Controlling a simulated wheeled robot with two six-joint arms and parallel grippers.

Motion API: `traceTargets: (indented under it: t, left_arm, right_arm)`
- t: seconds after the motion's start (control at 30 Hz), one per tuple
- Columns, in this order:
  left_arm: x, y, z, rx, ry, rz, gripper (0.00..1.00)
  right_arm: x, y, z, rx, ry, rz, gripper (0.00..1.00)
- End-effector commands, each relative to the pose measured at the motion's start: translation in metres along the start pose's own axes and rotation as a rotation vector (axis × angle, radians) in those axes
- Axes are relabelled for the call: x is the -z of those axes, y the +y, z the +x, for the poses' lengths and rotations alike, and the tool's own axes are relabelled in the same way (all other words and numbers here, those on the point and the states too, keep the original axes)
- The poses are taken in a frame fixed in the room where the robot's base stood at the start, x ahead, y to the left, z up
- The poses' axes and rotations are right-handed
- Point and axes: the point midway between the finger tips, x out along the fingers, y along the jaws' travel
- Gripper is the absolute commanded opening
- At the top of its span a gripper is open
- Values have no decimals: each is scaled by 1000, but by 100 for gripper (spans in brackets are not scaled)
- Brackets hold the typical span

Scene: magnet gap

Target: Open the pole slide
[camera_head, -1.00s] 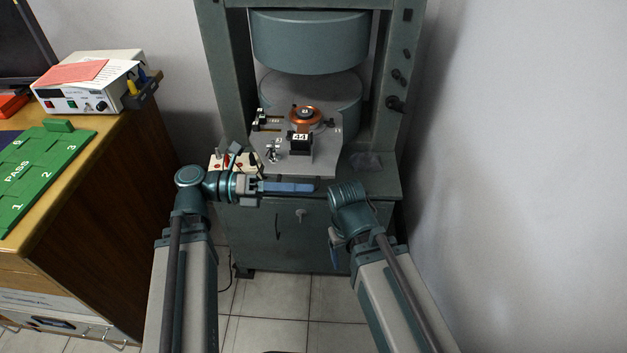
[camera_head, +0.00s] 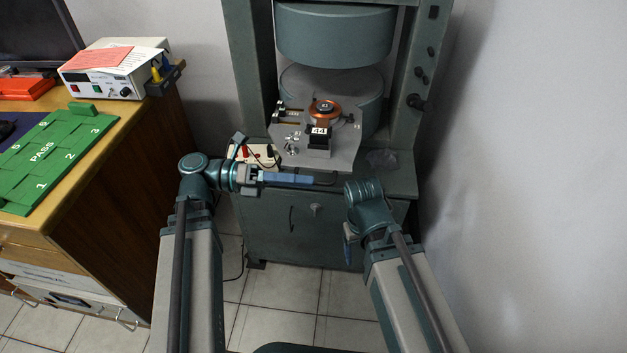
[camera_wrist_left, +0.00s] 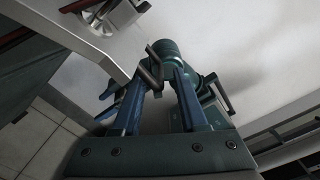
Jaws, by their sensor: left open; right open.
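The magnet stand holds an upper pole (camera_head: 335,35) over a lower pole (camera_head: 330,92). In the gap's front lies a light grey plate (camera_head: 340,153) with an orange ring (camera_head: 324,108), a black block marked 44 (camera_head: 319,140) and small metal fittings (camera_head: 291,143). I cannot tell which part is the pole slide. My left gripper (camera_head: 300,179) is in front of and below the plate, apart from it; its two blue fingers (camera_wrist_left: 160,95) are open and empty. My right gripper (camera_head: 348,232) is mostly hidden behind its own wrist, low before the cabinet.
A white box with red and black terminals (camera_head: 252,153) stands left of the plate. The desk (camera_head: 150,130) at left carries a green PASS board (camera_head: 45,158) and a power supply (camera_head: 112,70). A wall bounds the right. Tiled floor is clear before the cabinet (camera_head: 300,225).

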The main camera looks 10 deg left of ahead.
Motion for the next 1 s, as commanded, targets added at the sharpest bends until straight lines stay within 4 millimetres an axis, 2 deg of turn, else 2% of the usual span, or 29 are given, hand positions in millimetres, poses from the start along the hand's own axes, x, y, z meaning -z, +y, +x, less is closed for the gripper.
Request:
traceTargets:
  t: [0.1,0.3,0.63,0.67,0.8,0.9,1.0]
  left_arm:
    - [-2,1,-21,-2,-4,0,42]
    - [-1,0,-41,0,-2,1,42]
    - [0,0,-45,1,-1,1,42]
    - [0,0,-45,1,-1,1,40]
    - [-1,4,-45,-5,-7,23,15]
    - [-4,14,-46,-22,-22,85,0]
    - [-8,24,-46,-42,-39,159,0]
  right_arm:
    - [0,0,0,0,0,0,76]
    - [0,0,0,0,0,0,76]
    - [0,0,0,0,0,0,76]
    - [0,0,0,0,0,0,76]
    - [0,0,3,0,0,0,76]
    - [0,-1,8,0,0,0,76]
    - [1,-1,14,0,0,0,76]
